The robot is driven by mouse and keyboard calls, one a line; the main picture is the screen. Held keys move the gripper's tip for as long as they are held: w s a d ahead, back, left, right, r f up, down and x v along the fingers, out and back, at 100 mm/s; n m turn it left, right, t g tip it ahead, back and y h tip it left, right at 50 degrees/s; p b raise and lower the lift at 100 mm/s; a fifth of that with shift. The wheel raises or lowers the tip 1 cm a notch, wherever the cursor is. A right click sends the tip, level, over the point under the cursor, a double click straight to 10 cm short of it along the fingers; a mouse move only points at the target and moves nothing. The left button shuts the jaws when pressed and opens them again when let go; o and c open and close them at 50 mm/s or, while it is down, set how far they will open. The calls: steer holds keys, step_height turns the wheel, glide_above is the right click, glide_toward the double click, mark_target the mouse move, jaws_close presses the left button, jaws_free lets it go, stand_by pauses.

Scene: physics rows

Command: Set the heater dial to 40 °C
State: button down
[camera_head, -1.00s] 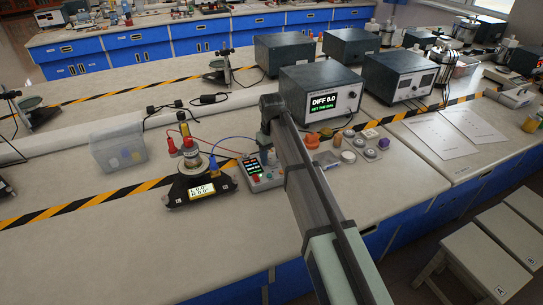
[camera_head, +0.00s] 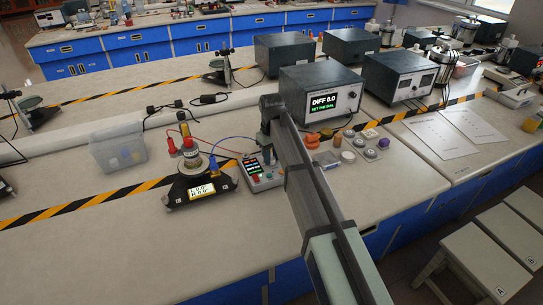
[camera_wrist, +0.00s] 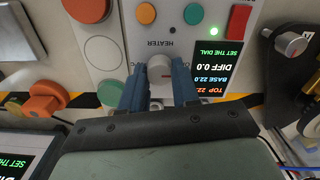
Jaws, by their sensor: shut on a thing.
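The heater dial (camera_wrist: 160,72) is a pale round knob on the grey control box (camera_wrist: 180,14), below the word HEATER in the wrist view. My gripper (camera_wrist: 160,84) has its two blue fingers on either side of the dial, shut on it. The dial's pointer and scale are too hidden to read. The box's screen (camera_wrist: 220,75) reads SET THE DIAL, DIFF 0.0 and BASE 22.0; the end of the TOP value is unclear. In the head view the control box (camera_head: 272,183) stands on the bench, with my arm partly covering it.
Left of the box stands a black-based apparatus (camera_head: 188,190) with wires. A large metal box (camera_head: 335,82) with a DIFF 0.0 screen stands behind. Several knobs and caps, including an orange one (camera_head: 312,141), lie to the right. The bench front left is clear.

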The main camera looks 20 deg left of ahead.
mark_target(272, 158)
steer(key=m, duration=0.4)
steer(key=shift+m, duration=2.3)
steer(key=c, duration=0.8)
jaws_free()
steer(key=shift+r, duration=0.15)
step_height(272, 158, up, 14)
steer(key=shift+f, duration=0.2)
